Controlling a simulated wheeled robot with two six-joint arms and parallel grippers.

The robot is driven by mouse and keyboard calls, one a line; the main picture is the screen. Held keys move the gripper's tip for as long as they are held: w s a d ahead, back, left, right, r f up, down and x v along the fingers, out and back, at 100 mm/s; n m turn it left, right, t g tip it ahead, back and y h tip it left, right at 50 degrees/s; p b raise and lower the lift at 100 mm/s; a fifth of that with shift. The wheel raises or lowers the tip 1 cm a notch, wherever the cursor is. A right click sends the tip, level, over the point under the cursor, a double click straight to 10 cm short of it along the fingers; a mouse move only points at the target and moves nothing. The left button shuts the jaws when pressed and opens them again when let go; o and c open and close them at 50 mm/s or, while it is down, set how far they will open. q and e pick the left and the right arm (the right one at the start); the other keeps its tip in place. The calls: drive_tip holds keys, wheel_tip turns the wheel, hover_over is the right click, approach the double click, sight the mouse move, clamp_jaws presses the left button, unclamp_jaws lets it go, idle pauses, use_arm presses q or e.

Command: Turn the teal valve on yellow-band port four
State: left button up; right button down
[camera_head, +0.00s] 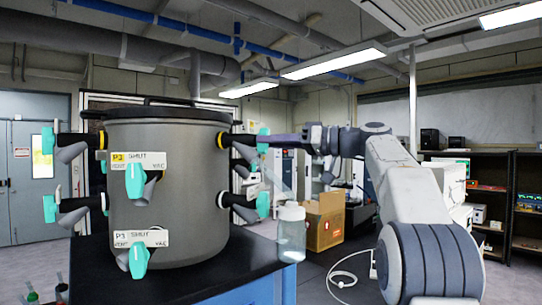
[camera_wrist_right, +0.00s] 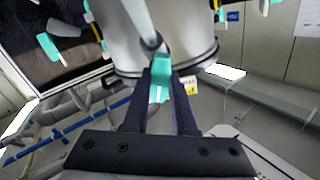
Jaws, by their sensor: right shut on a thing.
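The grey drum (camera_head: 165,190) of the freeze dryer stands on a dark bench and has several side ports with teal valves. On its upper right side, a port with a yellow band (camera_head: 221,139) carries a teal valve (camera_head: 263,141). My right gripper (camera_head: 268,139) reaches in from the right and is shut on this valve. In the right wrist view, the teal valve (camera_wrist_right: 160,82) sits between the two dark fingers of the gripper (camera_wrist_right: 162,90), below a grey spout. The port's number cannot be read here. My left gripper is not in view.
A clear bottle (camera_head: 291,234) stands at the bench (camera_head: 235,270) corner, under my right arm. A cardboard box (camera_head: 323,225) and shelves are behind.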

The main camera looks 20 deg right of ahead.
drive_tip(key=n+b, duration=0.1)
drive_tip(key=n, duration=0.1)
drive_tip(key=shift+f+n, duration=0.2)
drive_tip(key=shift+n, duration=0.2)
drive_tip(key=n+b, duration=0.1)
drive_tip(key=n, duration=0.2)
drive_tip(key=shift+w+d+r+n, duration=0.1)
drive_tip(key=shift+n, duration=0.2)
drive_tip(key=n, duration=0.3)
drive_tip(key=shift+r+n, duration=0.1)
drive_tip(key=shift+n, duration=2.2)
drive_tip(key=c, duration=0.7)
unclamp_jaws()
drive_tip(key=shift+d, duration=0.1)
